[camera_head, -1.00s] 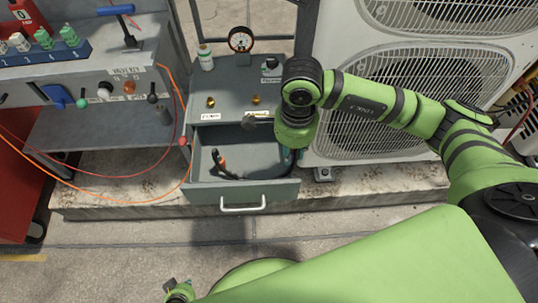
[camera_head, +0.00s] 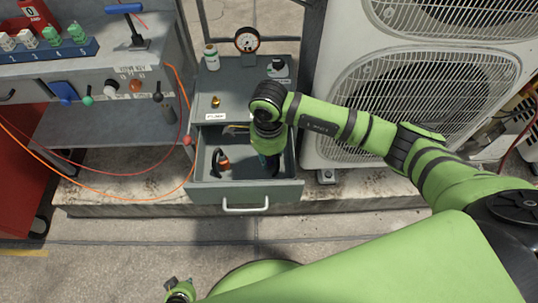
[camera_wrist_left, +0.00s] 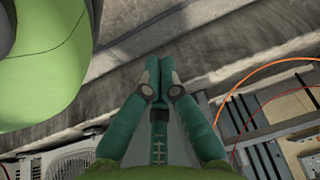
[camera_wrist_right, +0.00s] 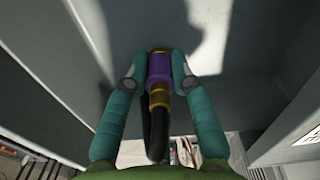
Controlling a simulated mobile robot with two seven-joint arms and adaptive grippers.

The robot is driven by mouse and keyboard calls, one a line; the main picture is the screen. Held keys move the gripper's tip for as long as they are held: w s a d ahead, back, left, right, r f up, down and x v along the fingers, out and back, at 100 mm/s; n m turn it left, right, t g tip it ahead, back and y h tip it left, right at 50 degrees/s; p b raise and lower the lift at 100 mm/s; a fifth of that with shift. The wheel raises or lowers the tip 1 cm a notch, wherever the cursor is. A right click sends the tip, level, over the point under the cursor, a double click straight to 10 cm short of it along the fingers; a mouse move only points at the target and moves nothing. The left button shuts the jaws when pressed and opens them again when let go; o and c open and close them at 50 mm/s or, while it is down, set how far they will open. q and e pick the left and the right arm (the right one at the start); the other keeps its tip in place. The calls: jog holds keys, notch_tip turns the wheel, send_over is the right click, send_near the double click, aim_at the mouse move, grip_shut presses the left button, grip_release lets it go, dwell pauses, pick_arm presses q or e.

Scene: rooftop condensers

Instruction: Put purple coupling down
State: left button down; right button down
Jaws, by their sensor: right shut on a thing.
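The purple coupling (camera_wrist_right: 159,70) has brass ends and a black hose (camera_wrist_right: 157,132) attached. In the right wrist view it sits between the teal fingers of my right gripper (camera_wrist_right: 158,76), which is shut on it. In the head view my right gripper (camera_head: 269,160) reaches down into the open grey drawer (camera_head: 245,194); the coupling is hidden there by the gripper and arm. The drawer's floor and walls surround it in the right wrist view. My left gripper (camera_wrist_left: 161,68) is shut and empty, with fingertips together, away from the drawer near the head view's bottom edge.
A dark hose with a copper-coloured end (camera_head: 223,163) lies in the drawer's left part. On the cabinet top stand a gauge (camera_head: 247,40), a white bottle (camera_head: 211,57) and a brass fitting (camera_head: 215,101). An orange cable (camera_head: 130,200) hangs left; a condenser (camera_head: 400,100) stands right.

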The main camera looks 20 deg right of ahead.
jog(key=shift+f, duration=0.1)
jog(key=shift+f, duration=0.15)
jog(key=shift+f+b, duration=0.35)
jog(key=shift+b, duration=0.25)
jog(key=c, duration=1.1)
grip_release()
jog(key=shift+o, duration=0.2)
jog(key=shift+r, duration=0.25)
jog(key=shift+r+p, duration=0.4)
jog(key=shift+p, duration=0.25)
notch_tip(320, 180, up, 12)
jog(key=shift+f, duration=0.1)
pick_arm(q)
jog(key=shift+s, duration=0.3)
